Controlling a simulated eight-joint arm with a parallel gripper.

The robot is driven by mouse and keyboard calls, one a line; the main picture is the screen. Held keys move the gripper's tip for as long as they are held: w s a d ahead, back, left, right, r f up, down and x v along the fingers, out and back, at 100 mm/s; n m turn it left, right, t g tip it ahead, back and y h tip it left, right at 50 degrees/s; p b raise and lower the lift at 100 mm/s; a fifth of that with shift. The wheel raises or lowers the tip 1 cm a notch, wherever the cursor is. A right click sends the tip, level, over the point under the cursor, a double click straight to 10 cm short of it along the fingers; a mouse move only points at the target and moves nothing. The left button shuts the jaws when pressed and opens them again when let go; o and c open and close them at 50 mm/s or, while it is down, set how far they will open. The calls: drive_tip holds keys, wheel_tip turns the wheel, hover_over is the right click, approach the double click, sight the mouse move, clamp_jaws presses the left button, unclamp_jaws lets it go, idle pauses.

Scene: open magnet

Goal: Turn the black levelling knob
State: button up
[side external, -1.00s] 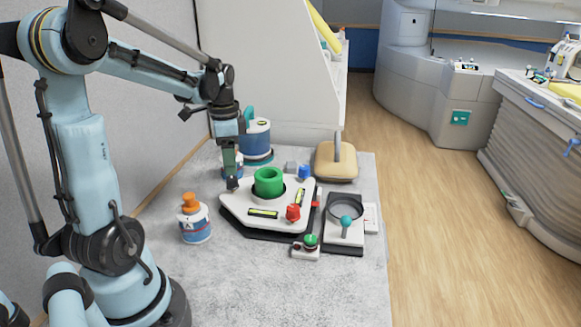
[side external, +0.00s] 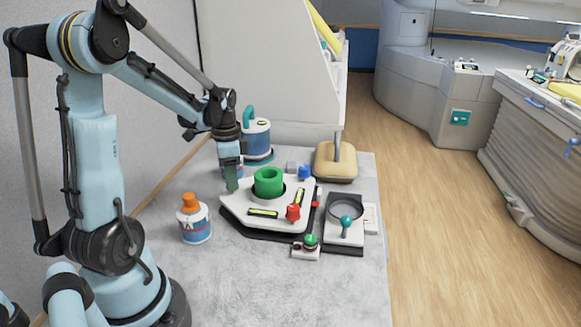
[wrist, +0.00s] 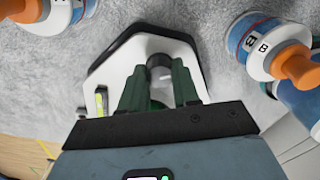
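The white levelling plate (side external: 240,206) has a green ring (side external: 268,180) in its middle. The black levelling knob (wrist: 158,68) stands at a corner of the plate in the wrist view, between my green fingertips; in the side view my fingers hide it. My gripper (wrist: 159,75) is lowered over this corner with its two fingers apart, one on each side of the knob. It also shows in the side view (side external: 231,186). I cannot tell whether the fingers touch the knob. A red knob (side external: 293,212) sits at the plate's front right corner.
Bottle A (side external: 195,222) with an orange cap stands left of the plate. Bottle B (wrist: 248,38) stands close to my gripper. A blue canister (side external: 257,138) is behind. A grey device (side external: 345,228) stands right of the plate. The front bench surface is clear.

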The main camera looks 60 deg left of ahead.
clamp_jaws()
drive_tip(key=shift+n, duration=0.4)
drive_tip(key=shift+n, duration=2.8)
drive_tip(key=o, duration=0.6)
unclamp_jaws()
drive_tip(key=shift+r, duration=0.1)
